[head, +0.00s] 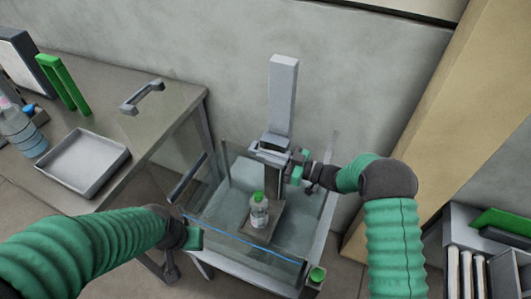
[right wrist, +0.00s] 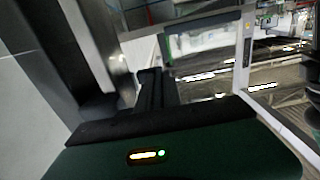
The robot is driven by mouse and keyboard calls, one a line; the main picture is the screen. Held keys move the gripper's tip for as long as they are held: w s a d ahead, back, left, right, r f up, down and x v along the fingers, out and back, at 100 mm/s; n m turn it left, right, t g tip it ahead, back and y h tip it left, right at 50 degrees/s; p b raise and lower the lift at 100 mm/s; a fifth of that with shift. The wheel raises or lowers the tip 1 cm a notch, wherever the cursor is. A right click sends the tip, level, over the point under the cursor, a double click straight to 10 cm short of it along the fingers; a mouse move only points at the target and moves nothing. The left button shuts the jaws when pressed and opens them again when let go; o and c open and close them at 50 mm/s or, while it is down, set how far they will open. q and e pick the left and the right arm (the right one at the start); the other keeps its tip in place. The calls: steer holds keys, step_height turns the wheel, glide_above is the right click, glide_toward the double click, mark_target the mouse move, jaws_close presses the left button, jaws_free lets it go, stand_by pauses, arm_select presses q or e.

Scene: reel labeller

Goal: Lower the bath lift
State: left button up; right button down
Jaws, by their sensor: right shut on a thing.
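The bath lift has a grey upright column (head: 283,95) against the wall and a carriage with a handle (head: 268,156) low on it. Its platform (head: 268,232) is inside a clear-walled bath (head: 312,207). A clear bottle with a green cap (head: 259,212) stands upright on the platform. My right gripper (head: 293,167) is at the right side of the carriage, shut on the handle; the exact grip is small in the head view. In the right wrist view its dark fingers (right wrist: 152,90) show. My left gripper (head: 192,238) is left of the bath, its fingers unclear.
A bench at left bears a grey tray (head: 85,163), a grey handle on its top (head: 142,97), a green stand (head: 62,82) and a blue-tinted bottle (head: 22,130). A rack (head: 485,262) stands at lower right. A tan post (head: 440,110) rises right of the bath.

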steer(key=shift+d+f, duration=0.1)
steer(key=shift+f, duration=0.3)
steer(key=c, duration=1.5)
jaws_free()
steer(key=shift+d, duration=0.1)
steer(key=shift+r, duration=0.15)
steer(key=shift+r, duration=0.3)
step_height(320, 180, up, 3)
steer(key=shift+s, duration=0.1)
steer(key=s+r, duration=0.1)
steer(key=s, duration=1.4)
steer(key=shift+s+p, duration=0.35)
steer(key=shift+s, duration=0.05)
